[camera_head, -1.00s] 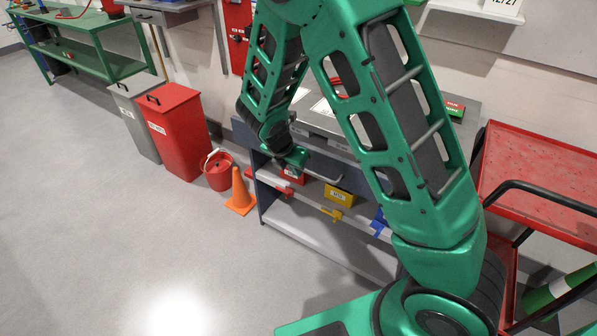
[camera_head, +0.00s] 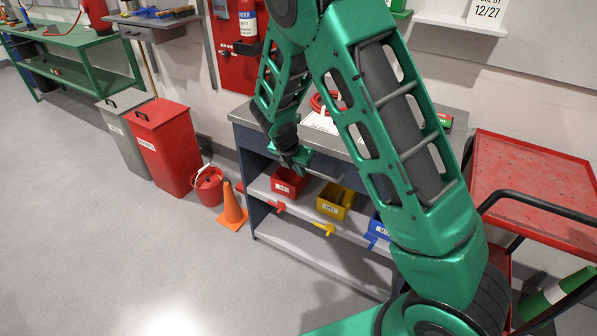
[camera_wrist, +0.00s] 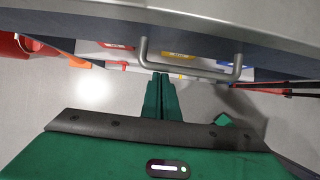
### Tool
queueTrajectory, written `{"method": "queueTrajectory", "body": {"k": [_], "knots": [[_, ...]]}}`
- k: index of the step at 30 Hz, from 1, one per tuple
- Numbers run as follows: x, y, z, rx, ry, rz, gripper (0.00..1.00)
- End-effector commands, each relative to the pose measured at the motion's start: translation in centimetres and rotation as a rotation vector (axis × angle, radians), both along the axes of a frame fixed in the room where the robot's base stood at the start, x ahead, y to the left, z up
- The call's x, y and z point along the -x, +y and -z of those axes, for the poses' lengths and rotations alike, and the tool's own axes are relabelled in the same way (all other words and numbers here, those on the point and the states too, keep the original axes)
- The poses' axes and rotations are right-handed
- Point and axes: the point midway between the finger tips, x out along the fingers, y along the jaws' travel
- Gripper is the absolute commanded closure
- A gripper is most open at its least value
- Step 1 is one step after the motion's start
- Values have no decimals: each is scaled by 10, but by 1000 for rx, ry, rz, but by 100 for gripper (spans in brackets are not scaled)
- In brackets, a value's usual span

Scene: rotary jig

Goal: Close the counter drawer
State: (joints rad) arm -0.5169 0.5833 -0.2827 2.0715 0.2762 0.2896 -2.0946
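The counter (camera_head: 250,117) has a grey top and blue-grey sides. Its drawer has a grey front (camera_wrist: 90,20) with a bar handle, which shows in the wrist view (camera_wrist: 195,75) and in the head view (camera_head: 323,176). The drawer front looks close to the counter's front edge; my arm hides part of it, so I cannot tell whether a small gap is left. My gripper (camera_head: 298,163) is at the drawer front, left of the handle's middle. In the wrist view its fingers (camera_wrist: 161,78) are together and empty, tips by the handle's left end. Contact is unclear.
Red (camera_head: 287,183), yellow (camera_head: 335,202) and blue (camera_head: 378,229) bins sit on the shelf below. An orange cone (camera_head: 232,207) and red bucket (camera_head: 208,187) stand left. A red cart (camera_head: 530,180) is at right. The floor in front is clear.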

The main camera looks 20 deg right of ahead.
Motion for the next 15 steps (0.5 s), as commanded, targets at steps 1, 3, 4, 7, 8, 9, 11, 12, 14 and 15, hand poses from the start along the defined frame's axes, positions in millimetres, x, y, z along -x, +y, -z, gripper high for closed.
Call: {"method": "queueTrajectory", "body": {"k": [1, 3, 4, 7, 8, 9, 11, 12, 14, 15], "knots": [[-2, -5, -2, 8, -10, 10, 100], [2, 1, 0, 7, -9, 8, 100], [4, 4, 1, 7, -7, 8, 100], [13, 19, 6, 3, -1, 3, 100], [16, 24, 8, 3, 1, 4, 100], [18, 27, 1, -1, -3, 5, 100], [21, 32, -12, -2, -4, 5, 100], [24, 35, -20, -2, -2, 4, 100], [28, 40, -31, -3, -2, 4, 100], [31, 43, -38, -2, -1, 3, 100]]}}
